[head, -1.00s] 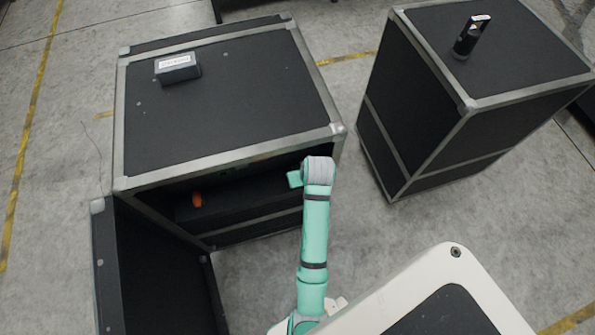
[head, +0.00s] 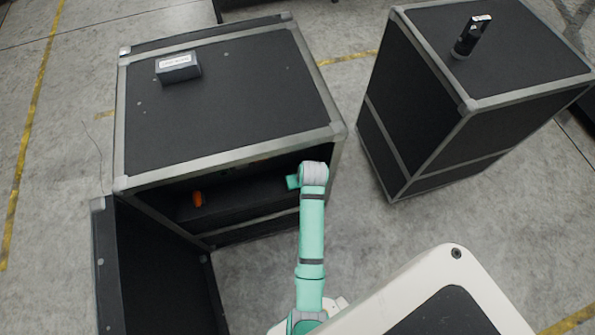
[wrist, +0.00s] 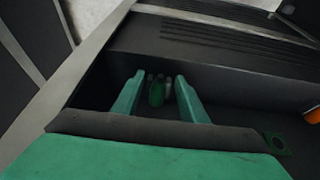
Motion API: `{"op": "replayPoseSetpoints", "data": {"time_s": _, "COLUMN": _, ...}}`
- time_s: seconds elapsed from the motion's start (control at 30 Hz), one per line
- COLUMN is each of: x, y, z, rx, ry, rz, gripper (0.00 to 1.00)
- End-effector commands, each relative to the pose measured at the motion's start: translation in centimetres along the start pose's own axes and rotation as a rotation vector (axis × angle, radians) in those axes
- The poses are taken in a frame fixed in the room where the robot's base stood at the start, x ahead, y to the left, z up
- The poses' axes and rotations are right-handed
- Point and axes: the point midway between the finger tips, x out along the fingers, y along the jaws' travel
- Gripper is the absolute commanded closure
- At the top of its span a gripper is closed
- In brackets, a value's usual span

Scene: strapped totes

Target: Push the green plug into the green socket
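A dark green plug (wrist: 157,93) shows in the wrist view inside the open black case, between the two fingers of my gripper (wrist: 160,77). The fingers are apart, with a visible gap on each side of the plug, so it does not look gripped. A green square piece with a dark round hole (wrist: 277,143), which looks like the green socket, lies at the lower right of the wrist view. In the head view my arm reaches to the case's front opening, and the fingers, plug and socket are hidden there.
An orange piece (head: 198,199) sits inside the black case (head: 230,95), also at the wrist view's right edge (wrist: 313,115). The case's frame and open door (head: 155,270) bound the opening. A small labelled box (head: 178,68) lies on top. Another case (head: 440,110) stands right.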

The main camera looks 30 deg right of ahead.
Motion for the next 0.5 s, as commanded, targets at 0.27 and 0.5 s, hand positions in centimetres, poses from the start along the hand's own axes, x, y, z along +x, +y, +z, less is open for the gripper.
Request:
{"op": "replayPoseSetpoints", "data": {"time_s": 0.27, "x": 0.42, "y": -0.01, "z": -0.03, "rx": 0.000, "ry": 0.001, "rz": 0.000, "gripper": 0.61}}
{"op": "replayPoseSetpoints", "data": {"time_s": 0.5, "x": 0.40, "y": -0.01, "z": -0.03, "rx": 0.000, "ry": 0.001, "rz": 0.000, "gripper": 0.85}}
